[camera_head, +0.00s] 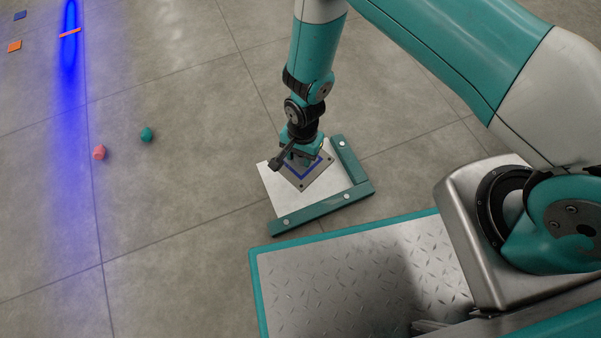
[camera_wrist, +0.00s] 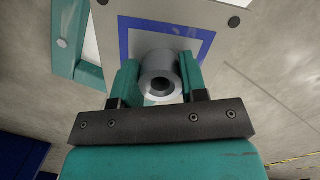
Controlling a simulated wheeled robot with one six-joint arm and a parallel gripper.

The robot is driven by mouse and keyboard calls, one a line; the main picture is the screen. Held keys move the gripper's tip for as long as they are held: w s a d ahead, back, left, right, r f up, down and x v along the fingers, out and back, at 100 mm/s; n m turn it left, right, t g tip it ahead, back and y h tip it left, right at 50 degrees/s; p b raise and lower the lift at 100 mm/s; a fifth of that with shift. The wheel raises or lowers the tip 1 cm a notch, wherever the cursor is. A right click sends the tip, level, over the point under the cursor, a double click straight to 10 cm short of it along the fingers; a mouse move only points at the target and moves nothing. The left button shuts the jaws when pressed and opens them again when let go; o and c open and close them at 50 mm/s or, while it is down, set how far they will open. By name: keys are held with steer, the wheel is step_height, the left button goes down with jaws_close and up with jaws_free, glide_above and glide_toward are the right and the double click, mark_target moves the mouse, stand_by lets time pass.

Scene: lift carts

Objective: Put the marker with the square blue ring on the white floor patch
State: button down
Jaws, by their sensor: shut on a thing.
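The marker is a grey plate (camera_head: 303,184) with a square blue ring and a short grey post. In the wrist view its plate (camera_wrist: 228,18) fills the top centre, with the hollow post (camera_wrist: 160,76) between my fingers. My gripper (camera_head: 299,157) is shut on that post and points down. The white floor patch (camera_head: 274,190) lies under the plate, edged by teal bars on its right and near sides. The plate covers the patch's middle and far part. I cannot tell whether the plate touches the patch or is slightly above it.
A teal bar (camera_head: 349,160) and another teal bar (camera_head: 315,210) form a corner around the patch. My platform is close in front. A blue glow streak crosses the far left floor.

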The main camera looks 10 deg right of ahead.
mark_target(300, 169)
step_height(300, 169, down, 8)
steer(key=b, duration=0.4)
steer(key=shift+f, duration=0.2)
steer(key=c, duration=0.7)
jaws_free()
steer(key=shift+o, duration=0.2)
steer(key=shift+r, duration=0.1)
